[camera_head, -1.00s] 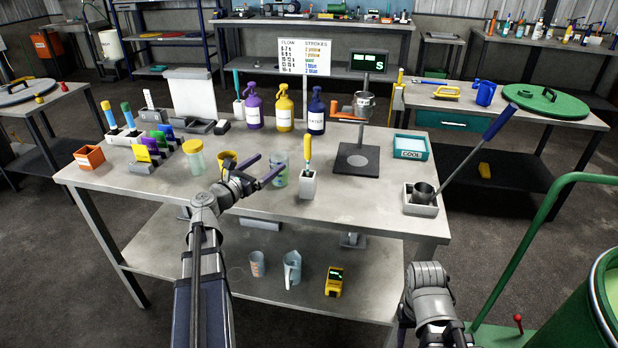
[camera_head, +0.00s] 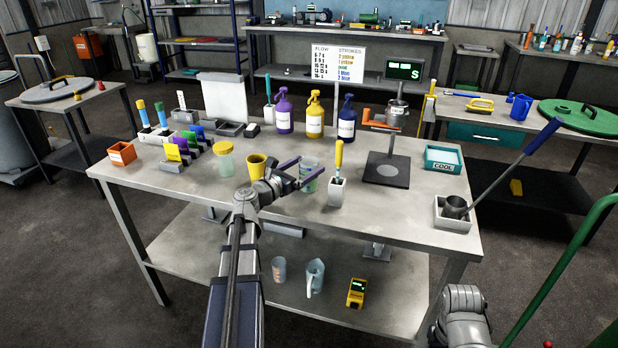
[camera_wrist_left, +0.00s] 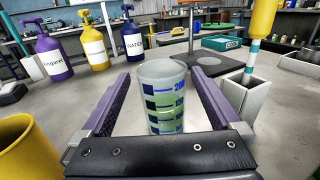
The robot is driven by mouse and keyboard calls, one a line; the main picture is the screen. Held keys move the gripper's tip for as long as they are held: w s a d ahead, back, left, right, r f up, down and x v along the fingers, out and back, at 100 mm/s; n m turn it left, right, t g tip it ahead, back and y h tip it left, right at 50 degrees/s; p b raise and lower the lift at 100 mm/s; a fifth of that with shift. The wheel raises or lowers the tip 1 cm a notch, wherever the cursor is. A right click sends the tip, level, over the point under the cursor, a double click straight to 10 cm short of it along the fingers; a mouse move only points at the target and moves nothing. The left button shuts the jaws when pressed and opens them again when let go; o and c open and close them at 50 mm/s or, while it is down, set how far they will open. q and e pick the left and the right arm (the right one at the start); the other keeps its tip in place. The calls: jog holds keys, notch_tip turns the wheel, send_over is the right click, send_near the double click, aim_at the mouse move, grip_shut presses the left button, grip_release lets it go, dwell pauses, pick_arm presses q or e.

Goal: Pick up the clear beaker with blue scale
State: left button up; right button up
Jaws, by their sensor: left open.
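The clear beaker with blue scale (camera_head: 309,181) stands upright on the workbench (camera_head: 390,213), behind and between the fingers of my left gripper (camera_head: 312,164). In the left wrist view the beaker (camera_wrist_left: 163,95) shows blue marks and greenish bands. The purple fingers of the left gripper (camera_wrist_left: 162,80) are open, one on each side of the beaker, with a visible gap at each side. The beaker's lower part is hidden by the gripper's dark body in that view. My right arm shows only as a grey link at the lower right; its gripper is out of view.
A yellow cup (camera_head: 256,166) stands close left of the beaker. A white holder with a yellow-handled tool (camera_head: 337,191) stands close right. Pump bottles (camera_head: 315,121) stand behind. A clear beaker (camera_head: 279,270) and a jug (camera_head: 315,276) stand on the lower shelf.

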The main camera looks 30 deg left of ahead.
aim_at(314, 161)
pick_arm(q)
jog(key=w, duration=0.2)
jog(key=w+d, duration=0.1)
jog(key=w, duration=0.1)
jog(key=shift+w, duration=0.15)
jog(key=c, duration=1.4)
jog(key=shift+c, duration=0.2)
notch_tip(314, 161, up, 10)
jog(key=p, duration=1)
jog(key=shift+r, duration=0.15)
